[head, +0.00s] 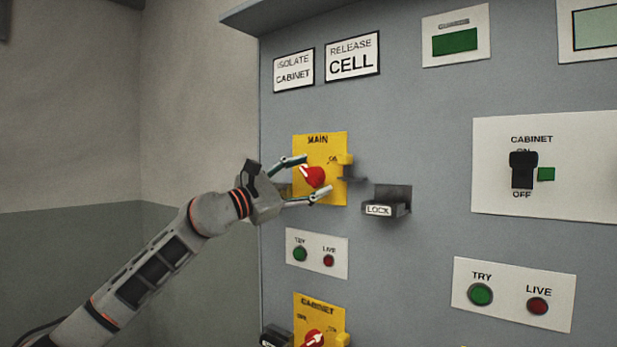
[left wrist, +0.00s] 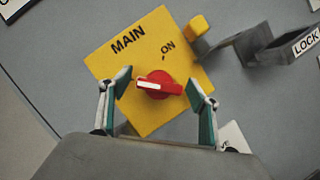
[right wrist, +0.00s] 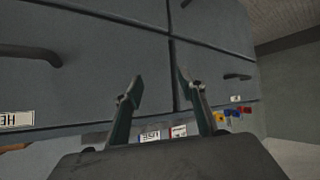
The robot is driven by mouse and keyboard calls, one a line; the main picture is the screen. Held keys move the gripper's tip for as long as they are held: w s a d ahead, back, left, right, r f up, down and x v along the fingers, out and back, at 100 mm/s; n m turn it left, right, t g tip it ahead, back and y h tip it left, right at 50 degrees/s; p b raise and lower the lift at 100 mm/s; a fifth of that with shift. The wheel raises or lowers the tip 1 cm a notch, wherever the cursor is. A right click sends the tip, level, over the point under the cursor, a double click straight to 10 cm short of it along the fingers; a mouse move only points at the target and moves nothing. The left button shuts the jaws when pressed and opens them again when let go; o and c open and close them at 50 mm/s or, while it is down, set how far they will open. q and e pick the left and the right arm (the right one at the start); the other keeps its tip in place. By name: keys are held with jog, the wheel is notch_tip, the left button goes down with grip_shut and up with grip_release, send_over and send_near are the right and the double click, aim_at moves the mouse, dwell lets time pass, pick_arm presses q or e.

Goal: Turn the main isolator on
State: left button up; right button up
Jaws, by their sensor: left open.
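The main isolator is a red rotary knob (head: 313,176) on a yellow plate (head: 336,191) marked MAIN, with an ON mark at its upper right. The knob also shows in the left wrist view (left wrist: 159,85), its white pointer stripe aimed to the left, away from ON. My left gripper (head: 312,179) is open, with one finger on each side of the knob. In the left wrist view, gaps show between the fingers and the knob. My right gripper (right wrist: 158,88) is open in the right wrist view, with nothing between its fingers, facing grey cabinet fronts.
A yellow tab (head: 345,160) sits at the plate's right edge, beside a grey bracket. A box marked LOCK (head: 386,205) juts out right of the plate. A second yellow isolator plate marked CABINET (head: 322,306) is below. A black CABINET switch (head: 523,169) is at the right.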

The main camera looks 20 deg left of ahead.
pick_arm(q)
jog(key=c, duration=1.1)
